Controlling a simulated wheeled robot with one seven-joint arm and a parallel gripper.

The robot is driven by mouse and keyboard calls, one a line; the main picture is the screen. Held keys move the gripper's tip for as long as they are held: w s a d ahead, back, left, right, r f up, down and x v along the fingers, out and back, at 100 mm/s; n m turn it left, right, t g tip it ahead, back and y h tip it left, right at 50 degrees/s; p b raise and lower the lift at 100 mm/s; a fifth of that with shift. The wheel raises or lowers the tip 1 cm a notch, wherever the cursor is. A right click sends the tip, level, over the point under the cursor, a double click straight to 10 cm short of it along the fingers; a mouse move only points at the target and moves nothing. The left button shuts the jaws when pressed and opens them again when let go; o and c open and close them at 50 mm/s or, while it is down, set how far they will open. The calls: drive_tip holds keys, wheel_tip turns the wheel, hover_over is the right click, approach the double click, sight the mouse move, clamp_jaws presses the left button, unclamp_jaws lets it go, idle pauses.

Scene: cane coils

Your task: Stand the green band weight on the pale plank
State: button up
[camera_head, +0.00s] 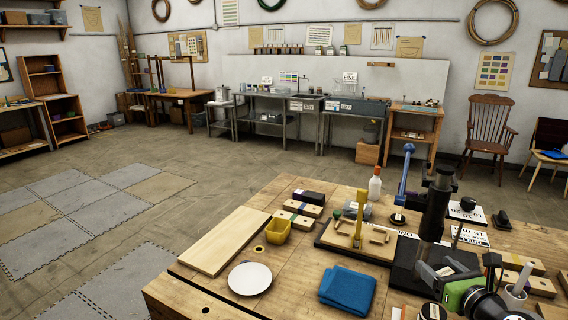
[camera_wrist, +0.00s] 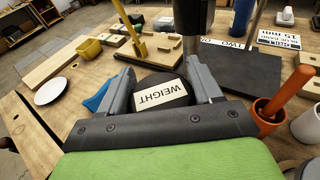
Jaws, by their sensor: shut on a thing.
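My gripper (camera_head: 438,270) is at the right of the workbench, in front of a black post. In the wrist view its two grey fingers (camera_wrist: 163,90) are shut on a round black weight (camera_wrist: 150,82) with a cream label reading WEIGHT. No green band shows on the side facing the wrist camera, so I cannot tell its band colour. The pale plank (camera_head: 225,240) lies flat and bare at the left of the bench, well apart from my gripper. It also shows in the wrist view (camera_wrist: 50,66) at upper left.
A white plate (camera_head: 250,278), a yellow tub (camera_head: 277,231) and a blue cloth (camera_head: 347,289) lie near the plank. An orange pot (camera_wrist: 268,117) is right of my gripper.

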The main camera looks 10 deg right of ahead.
drive_tip(key=w+a+f+p, duration=0.1)
drive_tip(key=w+a+f, duration=0.25)
drive_tip(key=a, duration=0.25)
drive_tip(key=w+a+f, duration=0.3)
drive_tip(key=w+a, duration=0.1)
drive_tip(key=a, duration=0.2)
drive_tip(key=a+r+p, duration=0.1)
drive_tip(key=a+r, duration=0.1)
drive_tip(key=a, duration=1.2)
drive_tip(key=shift+w, duration=0.2)
drive_tip(key=s+d+b, duration=0.2)
drive_tip(key=d, duration=1.7)
drive_tip(key=s+d+r, duration=0.1)
drive_tip(key=s+d, duration=0.1)
drive_tip(key=s+d+r, duration=0.2)
drive_tip(key=d, duration=0.1)
drive_tip(key=s+d+r, duration=0.2)
drive_tip(key=shift+s+d, duration=0.25)
drive_tip(key=shift+d, duration=0.05)
